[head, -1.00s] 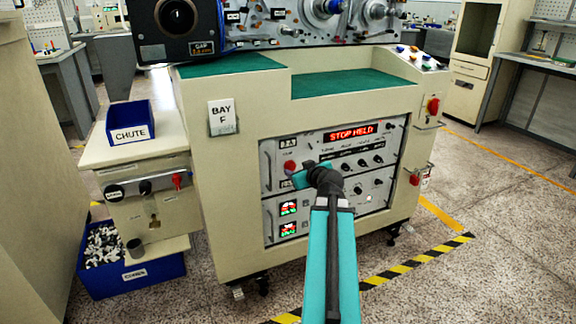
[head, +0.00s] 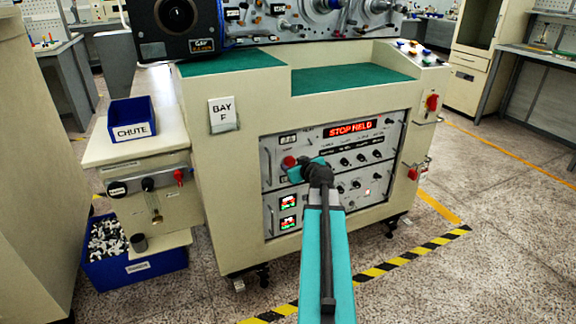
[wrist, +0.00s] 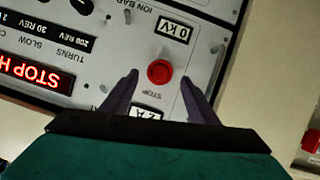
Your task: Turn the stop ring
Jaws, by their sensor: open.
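The red stop knob (head: 289,162) sits on the upper left of the grey control panel in the head view. In the wrist view the red knob (wrist: 160,72) stands on a pale round base above the upside-down word STOP. My gripper (wrist: 159,79) is open, with one dark finger on each side of the knob and gaps on both sides. Whether the fingertips reach to the knob's depth I cannot tell. In the head view my teal gripper (head: 303,170) is just right of the knob, and its fingers are hidden.
A red display (head: 350,129) reads STOP HELD. Small black knobs (head: 361,158) and lit meters (head: 288,202) share the panel. Metal handles (head: 269,167) stick out at its edges. A blue CHUTE bin (head: 131,118) stands left on a side shelf. Speckled floor lies open at right.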

